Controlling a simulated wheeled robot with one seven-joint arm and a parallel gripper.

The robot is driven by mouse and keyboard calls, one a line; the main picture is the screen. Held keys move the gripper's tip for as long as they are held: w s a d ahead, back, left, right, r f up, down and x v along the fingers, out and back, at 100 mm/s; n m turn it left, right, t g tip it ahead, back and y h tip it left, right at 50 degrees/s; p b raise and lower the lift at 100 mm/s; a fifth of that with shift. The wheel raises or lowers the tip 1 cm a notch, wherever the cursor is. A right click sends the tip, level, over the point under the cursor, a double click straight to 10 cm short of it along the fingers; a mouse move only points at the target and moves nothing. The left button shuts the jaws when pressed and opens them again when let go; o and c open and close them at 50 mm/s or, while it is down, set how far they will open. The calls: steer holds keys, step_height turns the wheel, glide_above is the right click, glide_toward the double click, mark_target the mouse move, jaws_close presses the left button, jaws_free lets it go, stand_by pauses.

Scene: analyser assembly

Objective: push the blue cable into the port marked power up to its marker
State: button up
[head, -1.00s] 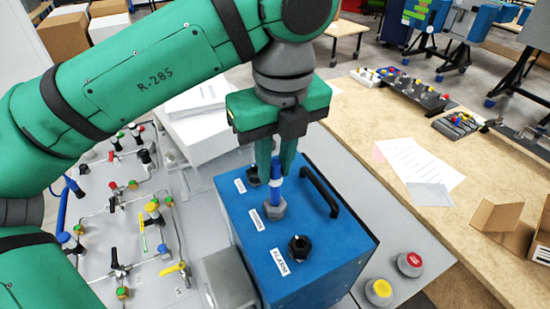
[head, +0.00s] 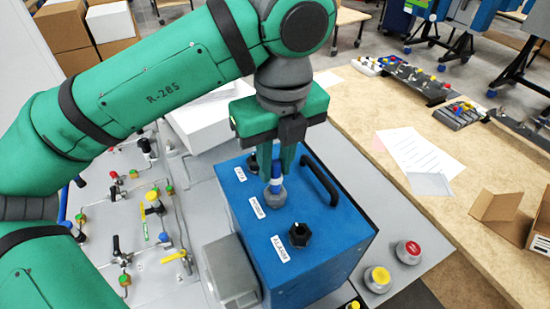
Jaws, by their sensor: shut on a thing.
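The blue analyser box (head: 310,265) stands on the grey bench, with three ports in a row on its top. The middle port (head: 275,198) is a grey fitting beside a label (head: 257,207) that seems to read POWER. The blue cable (head: 275,187) stands upright with its lower end in this middle port. A white band (head: 276,179) rings the cable a little above the port, with a short blue length below it. My gripper (head: 277,166) is shut on the cable from above, its green fingers just over the band. The cable's end inside the port is hidden.
A black port (head: 299,234) labelled ALARM is in front; another black port (head: 252,162) is partly hidden behind my fingers. A black handle (head: 321,180) arches close on the right. Valves and pipes cover the left panel. Red (head: 408,251) and yellow (head: 377,278) buttons sit front right.

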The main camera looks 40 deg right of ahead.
steer(key=shift+f, duration=1.15)
steer(key=o, duration=1.1)
steer(key=shift+c, duration=0.2)
steer(key=shift+r, duration=3.5)
